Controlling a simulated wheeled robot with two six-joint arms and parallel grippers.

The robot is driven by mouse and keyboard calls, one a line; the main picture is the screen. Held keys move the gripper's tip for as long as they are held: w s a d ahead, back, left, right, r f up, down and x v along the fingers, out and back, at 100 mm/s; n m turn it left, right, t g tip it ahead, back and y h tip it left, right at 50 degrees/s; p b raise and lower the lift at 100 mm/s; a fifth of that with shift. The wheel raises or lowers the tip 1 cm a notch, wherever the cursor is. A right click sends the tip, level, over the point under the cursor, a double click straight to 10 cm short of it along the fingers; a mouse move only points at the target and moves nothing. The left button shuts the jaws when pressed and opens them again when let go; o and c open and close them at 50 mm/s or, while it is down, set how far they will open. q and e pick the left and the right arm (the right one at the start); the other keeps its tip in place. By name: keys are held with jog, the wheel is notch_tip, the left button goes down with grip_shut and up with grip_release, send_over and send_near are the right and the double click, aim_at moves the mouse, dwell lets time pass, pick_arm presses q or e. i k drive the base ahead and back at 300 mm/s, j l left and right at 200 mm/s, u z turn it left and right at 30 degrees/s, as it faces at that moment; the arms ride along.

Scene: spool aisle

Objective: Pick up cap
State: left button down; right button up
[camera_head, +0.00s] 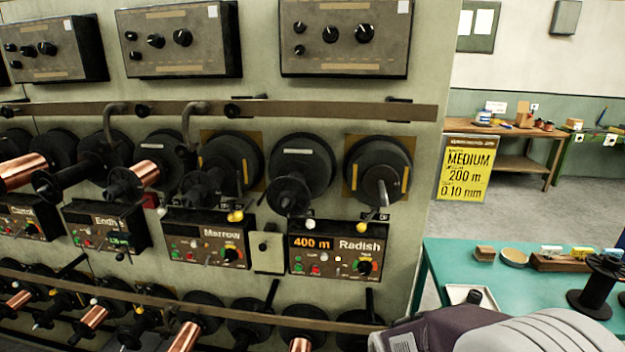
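No cap can be made out with certainty. A small black object (474,297) shows at a shallow white tray (455,291) on the teal table at the right; it may be the cap, but it is too small to tell. A grey and dark purple body, which looks like part of my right arm, fills the bottom right and hides the table's front part below the tray. Neither gripper's fingers are in view.
A winding machine with spools, panels and a lit "Radish" display (335,244) fills the left. The teal table (455,258) holds a black spool (598,287), a round tin (514,258) and small blocks. Grey floor lies between.

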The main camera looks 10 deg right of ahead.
aim_at(475, 296)
jog(key=l+z, duration=0.1)
jog(key=z, duration=1.5)
jog(key=i+l+u, duration=0.7)
jog(key=l+u, duration=0.2)
jog(key=i+l+u, duration=0.15)
jog(key=l+u, duration=0.2)
jog(key=i+l+u, duration=0.1)
jog(key=l+u, duration=0.2)
jog(key=l, duration=0.2)
